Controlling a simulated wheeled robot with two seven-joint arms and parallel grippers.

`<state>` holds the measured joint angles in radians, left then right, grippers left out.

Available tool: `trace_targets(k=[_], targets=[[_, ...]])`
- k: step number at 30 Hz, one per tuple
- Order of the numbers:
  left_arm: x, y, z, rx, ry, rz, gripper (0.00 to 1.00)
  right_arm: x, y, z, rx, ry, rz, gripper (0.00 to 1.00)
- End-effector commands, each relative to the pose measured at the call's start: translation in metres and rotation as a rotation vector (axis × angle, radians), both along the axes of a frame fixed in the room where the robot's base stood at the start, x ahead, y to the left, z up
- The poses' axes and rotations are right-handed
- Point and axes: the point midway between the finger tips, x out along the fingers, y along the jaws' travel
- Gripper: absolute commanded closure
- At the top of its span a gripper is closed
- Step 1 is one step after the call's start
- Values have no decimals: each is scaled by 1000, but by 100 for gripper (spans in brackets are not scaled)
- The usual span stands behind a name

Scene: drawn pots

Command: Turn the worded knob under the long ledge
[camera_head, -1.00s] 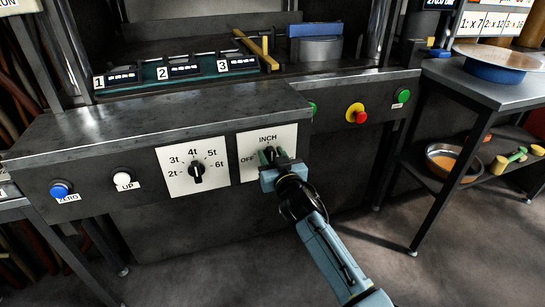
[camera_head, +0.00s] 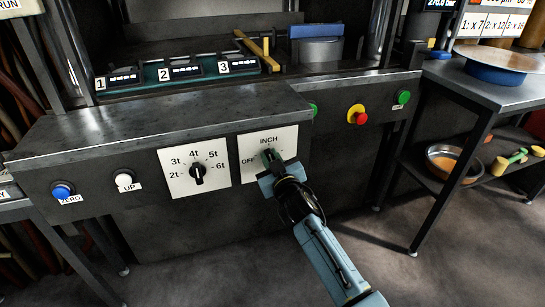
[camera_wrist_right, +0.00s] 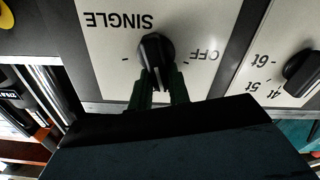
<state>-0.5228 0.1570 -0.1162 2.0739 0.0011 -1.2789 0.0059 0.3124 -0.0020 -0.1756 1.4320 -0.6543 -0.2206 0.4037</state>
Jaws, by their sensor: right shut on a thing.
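The worded knob (camera_wrist_right: 155,48) is black and sits on a white plate (camera_head: 287,139) on the panel's front, below the overhanging ledge (camera_head: 160,122). The plate reads OFF and INCH in the head view; the right wrist view shows SINGLE and OFF upside down. My right gripper (camera_head: 267,157) is shut on the knob, with its two dark green fingers (camera_wrist_right: 158,88) on either side of it. The gripper body hides much of the knob and the plate's lower right in the head view, so I cannot tell exactly where the pointer stands. My left gripper is not in view.
A second black knob (camera_head: 197,173), marked in tonnes, is on the left. Beyond it are a white button (camera_head: 124,179) and a blue button (camera_head: 62,191). A red stop button (camera_head: 360,117) and green button (camera_head: 403,97) are on the right. A side table (camera_head: 500,92) stands further right.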

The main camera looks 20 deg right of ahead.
Motion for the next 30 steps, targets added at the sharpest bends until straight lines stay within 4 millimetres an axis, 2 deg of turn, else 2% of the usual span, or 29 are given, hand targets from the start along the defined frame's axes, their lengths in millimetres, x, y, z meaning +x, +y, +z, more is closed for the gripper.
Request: trace_targets(k=[16, 30], targets=[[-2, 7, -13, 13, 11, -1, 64, -1, 9, -6, -523, -17, 1, 100], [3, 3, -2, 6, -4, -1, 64, -1, 13, -13, -896, -28, 0, 100]])
